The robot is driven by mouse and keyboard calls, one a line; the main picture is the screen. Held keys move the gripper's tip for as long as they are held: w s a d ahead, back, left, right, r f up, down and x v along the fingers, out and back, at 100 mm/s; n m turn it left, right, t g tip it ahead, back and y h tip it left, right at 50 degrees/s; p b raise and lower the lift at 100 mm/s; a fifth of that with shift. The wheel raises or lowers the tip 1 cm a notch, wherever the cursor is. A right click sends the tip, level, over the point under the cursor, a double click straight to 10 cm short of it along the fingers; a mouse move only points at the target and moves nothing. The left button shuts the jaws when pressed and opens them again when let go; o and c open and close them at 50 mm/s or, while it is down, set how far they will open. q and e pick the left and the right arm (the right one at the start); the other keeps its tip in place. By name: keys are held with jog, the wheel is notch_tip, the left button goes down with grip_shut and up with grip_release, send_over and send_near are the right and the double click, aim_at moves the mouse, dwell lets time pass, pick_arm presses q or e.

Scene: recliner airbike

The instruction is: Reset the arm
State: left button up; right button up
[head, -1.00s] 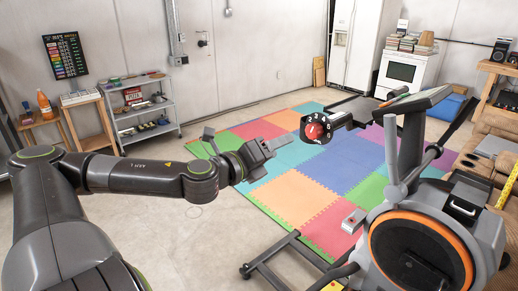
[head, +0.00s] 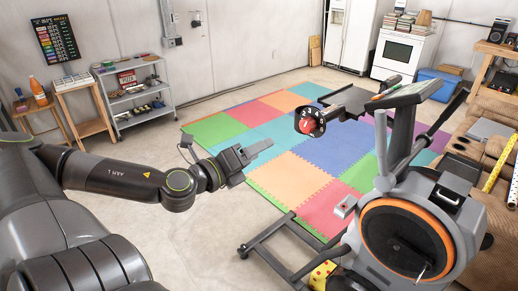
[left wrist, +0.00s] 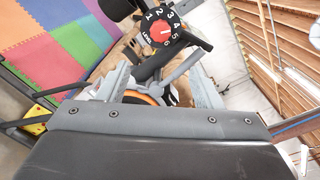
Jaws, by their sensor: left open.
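My left arm (head: 110,176) comes in from the left in the head view. Its gripper (head: 256,152) is open and empty, over the coloured mat's near left part. In the left wrist view the two fingers (left wrist: 160,84) stand apart with nothing between them. The exercise bike (head: 405,235) stands at the right, with a gap between it and my gripper. Its black dial with a red knob (head: 308,122) is to the right of and above my gripper in the head view. The dial (left wrist: 159,30) also shows in the left wrist view, beyond the fingers. My right gripper is not seen.
A puzzle mat (head: 300,165) in several colours covers the floor. A grey shelf (head: 137,100) and small wooden tables (head: 80,107) stand at the left wall. A white stove (head: 403,52) is at the back. A brown recliner (head: 485,140) is at the right, behind the bike.

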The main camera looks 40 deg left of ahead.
pick_arm(q)
jog(key=a+f+n+g+y+b, duration=0.3)
jog(key=a+f+n+y, duration=0.55)
jog(key=a+f, duration=0.95)
jog(key=s+a+f+n+g, duration=0.3)
jog(key=s+f+n, duration=0.15)
jog(key=f, duration=0.65)
jog(key=s+a+f+n+g, duration=0.3)
jog(key=s+f+n, duration=0.15)
jog(key=f, duration=0.65)
jog(key=s+d+f+n+g+h, duration=0.1)
jog(key=s+d+f+n, duration=0.2)
jog(key=f, duration=0.4)
jog(key=s+d+f+g+h, duration=0.1)
jog(key=s+d+f+g, duration=0.15)
jog(key=s+f, duration=0.35)
jog(key=s+d+f+n+g, duration=0.15)
jog(key=s+d+f, duration=0.25)
jog(key=f, duration=0.4)
jog(key=s+d+f+n+h, duration=0.1)
jog(key=s+d+f, duration=0.3)
jog(key=d, duration=0.3)
jog(key=s+d+f+n+g+h+b, duration=0.1)
jog(key=s+d+f+n+h, duration=0.1)
jog(key=s+d+f, duration=0.3)
jog(key=s+d+f+n+g+h+b, duration=0.1)
jog(key=s+d+f, duration=0.4)
jog(key=d, duration=0.6)
jog(key=shift+n, duration=0.6)
